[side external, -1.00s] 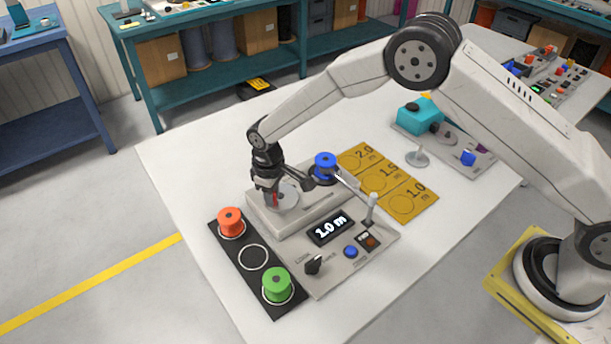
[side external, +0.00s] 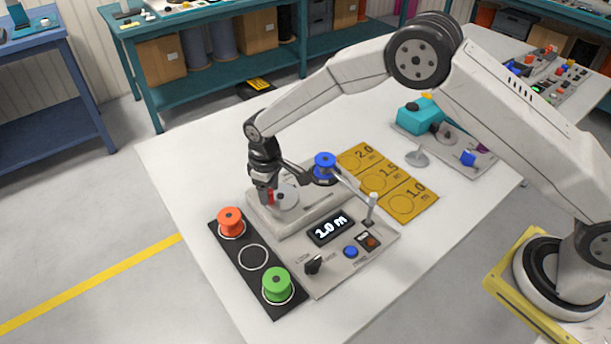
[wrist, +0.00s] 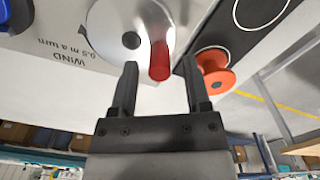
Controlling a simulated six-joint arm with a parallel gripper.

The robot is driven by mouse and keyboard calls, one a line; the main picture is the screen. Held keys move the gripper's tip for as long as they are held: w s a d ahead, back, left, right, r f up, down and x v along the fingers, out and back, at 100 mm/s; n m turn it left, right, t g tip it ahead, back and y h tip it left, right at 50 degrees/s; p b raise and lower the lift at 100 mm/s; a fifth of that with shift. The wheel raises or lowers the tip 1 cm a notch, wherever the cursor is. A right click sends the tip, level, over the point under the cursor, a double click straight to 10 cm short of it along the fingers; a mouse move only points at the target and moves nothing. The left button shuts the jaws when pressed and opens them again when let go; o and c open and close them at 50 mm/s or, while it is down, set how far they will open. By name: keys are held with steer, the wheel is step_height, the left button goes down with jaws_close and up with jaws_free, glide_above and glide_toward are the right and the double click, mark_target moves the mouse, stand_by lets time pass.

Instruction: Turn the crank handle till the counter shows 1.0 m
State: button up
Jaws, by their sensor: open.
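The counter (side external: 331,229) on the grey machine shows 1.0 m. The crank is a round metal disc (side external: 287,199) with a red handle (side external: 270,196). In the wrist view the disc (wrist: 120,28) bears the red handle (wrist: 160,60) at its edge, beside the words "WIND 0.5 m a turn". My gripper (wrist: 158,72) is open, with one finger on each side of the handle's end and gaps showing between. In the side view my gripper (side external: 262,190) is over the disc's left edge and its fingers are partly hidden.
A blue reel (side external: 325,168) sits on the machine. An orange reel (side external: 231,222) and a green reel (side external: 277,285) stand on the black strip (side external: 247,284) with an empty ring between. A yellow mat (side external: 402,203) marked 2.0, 1.5 and 1.0 lies to the right.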

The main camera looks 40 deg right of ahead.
step_height(320, 180, up, 6)
steer(key=shift+f, duration=0.1)
steer(key=shift+c, duration=0.2)
stand_by(2.0)
